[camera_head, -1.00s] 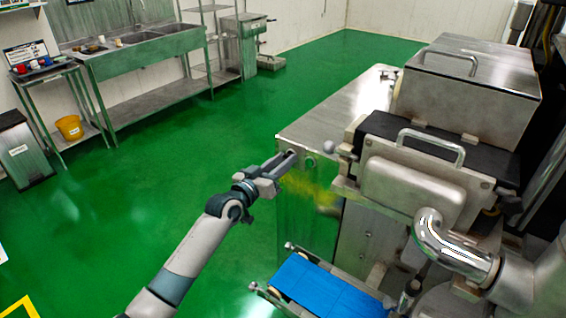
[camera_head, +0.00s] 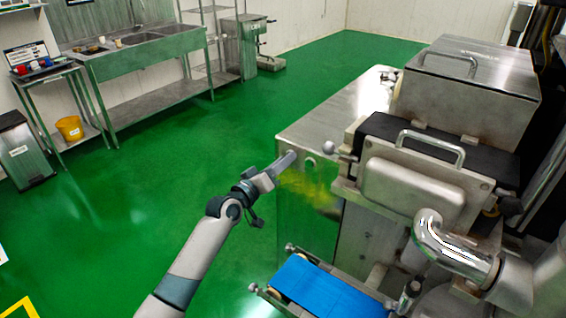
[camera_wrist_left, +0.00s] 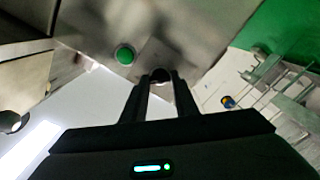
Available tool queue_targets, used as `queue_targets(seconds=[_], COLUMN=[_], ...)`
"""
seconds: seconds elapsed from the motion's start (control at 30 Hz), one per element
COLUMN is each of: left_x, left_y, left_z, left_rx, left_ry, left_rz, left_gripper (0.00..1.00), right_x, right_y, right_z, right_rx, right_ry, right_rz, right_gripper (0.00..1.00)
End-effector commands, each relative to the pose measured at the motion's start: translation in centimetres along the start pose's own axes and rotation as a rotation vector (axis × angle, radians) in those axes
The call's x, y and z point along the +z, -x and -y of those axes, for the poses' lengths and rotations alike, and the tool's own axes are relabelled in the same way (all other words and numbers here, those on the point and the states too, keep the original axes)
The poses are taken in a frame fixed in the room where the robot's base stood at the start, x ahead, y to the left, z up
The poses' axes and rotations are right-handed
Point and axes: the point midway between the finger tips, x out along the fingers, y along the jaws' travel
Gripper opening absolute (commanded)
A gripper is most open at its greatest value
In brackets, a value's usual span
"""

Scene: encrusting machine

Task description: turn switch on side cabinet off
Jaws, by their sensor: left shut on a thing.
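The side cabinet (camera_head: 308,222) is a steel box with a long flat top at the centre right. My left gripper (camera_head: 290,156) reaches its upper front face. Its fingertips (camera_wrist_left: 161,76) are shut on the switch, a small dark round knob (camera_wrist_left: 162,73) that shows between them in the left wrist view. The fingers hide most of the switch, so its exact angle cannot be told. A green button (camera_wrist_left: 125,54) sits beside it on the same panel, clear of the fingers. My right gripper is not in view.
The encrusting machine (camera_head: 412,190) with its handled covers stands close to the right of the cabinet. A blue conveyor belt (camera_head: 325,290) juts out low in front. Green floor (camera_head: 130,220) lies open to the left, with a sink bench (camera_head: 150,48) at the back.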

Motion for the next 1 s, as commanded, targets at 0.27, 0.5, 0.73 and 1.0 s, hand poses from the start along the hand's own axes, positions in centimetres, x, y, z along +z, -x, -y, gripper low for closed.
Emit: queue_targets(seconds=[0.27, 0.5, 0.73, 1.0], left_x=[0.1, 0.1, 0.1, 0.2], left_y=[0.0, 0.0, 0.7, 3.6], left_z=[0.1, 0.0, 0.1, 0.2], left_rx=[-0.001, -0.001, -0.001, -0.001], left_ry=[0.001, 0.0, 0.0, 0.0], left_rz=[0.002, 0.001, 0.0, 0.001], left_gripper=[0.45, 0.45, 0.45, 0.45], right_x=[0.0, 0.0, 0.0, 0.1], right_y=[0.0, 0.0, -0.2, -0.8], right_z=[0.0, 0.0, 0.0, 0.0], right_rx=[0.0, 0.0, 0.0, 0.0], right_ry=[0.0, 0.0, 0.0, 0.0], right_rz=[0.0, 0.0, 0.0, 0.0], right_gripper=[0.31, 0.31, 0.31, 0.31])
